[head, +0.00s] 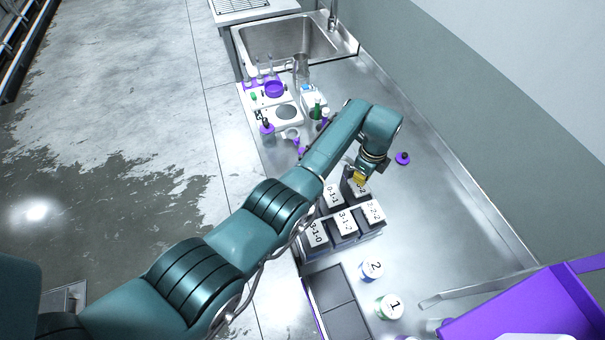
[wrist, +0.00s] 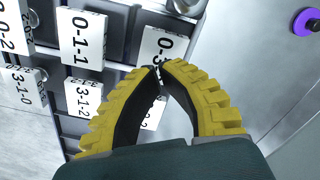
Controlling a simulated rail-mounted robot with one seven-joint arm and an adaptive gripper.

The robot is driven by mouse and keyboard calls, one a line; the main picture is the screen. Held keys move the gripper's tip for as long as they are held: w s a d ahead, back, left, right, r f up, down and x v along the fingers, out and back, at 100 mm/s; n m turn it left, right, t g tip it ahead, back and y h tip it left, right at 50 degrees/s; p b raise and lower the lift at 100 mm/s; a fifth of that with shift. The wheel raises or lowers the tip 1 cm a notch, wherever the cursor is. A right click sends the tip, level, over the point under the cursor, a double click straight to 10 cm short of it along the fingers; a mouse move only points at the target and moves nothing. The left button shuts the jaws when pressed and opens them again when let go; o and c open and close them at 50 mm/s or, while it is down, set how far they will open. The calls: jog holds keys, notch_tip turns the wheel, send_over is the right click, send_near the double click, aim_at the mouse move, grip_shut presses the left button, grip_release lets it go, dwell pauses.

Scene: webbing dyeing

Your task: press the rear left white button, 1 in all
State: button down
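White labelled faces on dark blocks stand in two rows in a rack. In the head view the front row reads 3-1-0 (head: 318,234), about 3-1-2 (head: 346,224) and a third label (head: 374,211). Behind are 0-1-1 (head: 332,196) and one partly covered by my gripper. No face is plainly marked as a button. My gripper (wrist: 158,70) has yellow ribbed fingers whose tips meet, with nothing seen between them. In the wrist view the tips overlap the lower edge of the back-right label (wrist: 164,46); contact cannot be told. The 0-1-1 face (wrist: 82,38) lies left of them.
A dark empty tray (head: 338,304) and two numbered white containers (head: 371,269) (head: 389,307) stand in front of the rack. A purple-based item (head: 402,158) is to the right. Glassware and a white device (head: 287,112) are farther back, before a sink (head: 295,42).

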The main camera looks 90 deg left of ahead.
aim_at(359, 186)
jog(key=shift+f, duration=0.15)
jog(key=shift+f+b, duration=2.1)
jog(key=shift+f, duration=0.3)
jog(key=shift+r, duration=0.2)
jog(key=shift+r+p, duration=2.25)
jog(key=shift+r, duration=0.05)
notch_tip(359, 186, up, 6)
jog(key=p, duration=0.5)
